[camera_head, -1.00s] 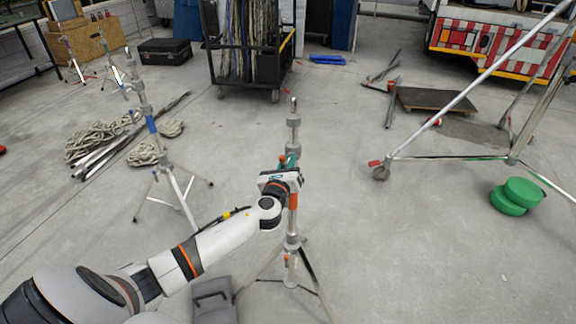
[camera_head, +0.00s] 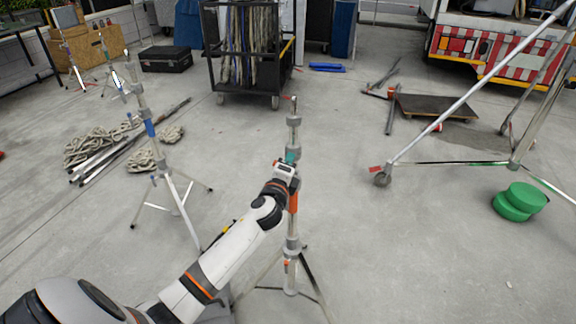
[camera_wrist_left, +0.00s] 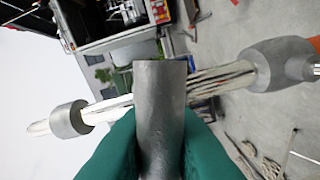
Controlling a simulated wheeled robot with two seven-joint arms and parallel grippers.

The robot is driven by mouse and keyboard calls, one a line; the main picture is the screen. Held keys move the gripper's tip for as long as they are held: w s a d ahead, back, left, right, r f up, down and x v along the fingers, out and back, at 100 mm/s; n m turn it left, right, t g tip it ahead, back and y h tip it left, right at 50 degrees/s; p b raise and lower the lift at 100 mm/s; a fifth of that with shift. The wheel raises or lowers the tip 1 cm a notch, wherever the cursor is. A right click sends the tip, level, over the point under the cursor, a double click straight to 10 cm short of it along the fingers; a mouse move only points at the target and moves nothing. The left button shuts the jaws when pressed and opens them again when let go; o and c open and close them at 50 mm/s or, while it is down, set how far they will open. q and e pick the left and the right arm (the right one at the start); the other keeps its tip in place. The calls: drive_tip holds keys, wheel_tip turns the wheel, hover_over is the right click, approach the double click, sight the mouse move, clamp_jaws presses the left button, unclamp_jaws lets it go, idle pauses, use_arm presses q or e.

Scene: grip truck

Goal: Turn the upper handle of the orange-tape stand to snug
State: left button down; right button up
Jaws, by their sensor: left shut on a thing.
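The orange-tape stand stands upright in the middle of the head view, with its orange tape band (camera_head: 293,202) just below my left gripper (camera_head: 290,158). The gripper is at the stand's upper collar. In the left wrist view, the green fingers of my left gripper (camera_wrist_left: 160,122) are shut on both sides of a grey, rounded piece, the upper handle (camera_wrist_left: 160,90). The stand's pole (camera_wrist_left: 215,80) runs across behind it, tilted, with a grey collar on each side. In the head view the fingers and wrist hide most of the handle. My right gripper is not in view.
A blue-banded stand (camera_head: 150,128) stands at left near coiled ropes (camera_head: 92,145). A black cable cart (camera_head: 248,92) is behind. A wheeled metal frame (camera_head: 440,125) and green round pads (camera_head: 519,201) are at right. The floor between is clear.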

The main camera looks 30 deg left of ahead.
use_arm(q)
drive_tip(key=shift+n, duration=1.5)
drive_tip(key=c, duration=1.4)
unclamp_jaws()
drive_tip(key=shift+s, duration=0.1)
drive_tip(key=b+v, duration=0.1)
drive_tip(key=v, duration=1)
drive_tip(key=shift+s+d, duration=0.1)
drive_tip(key=shift+s, duration=0.3)
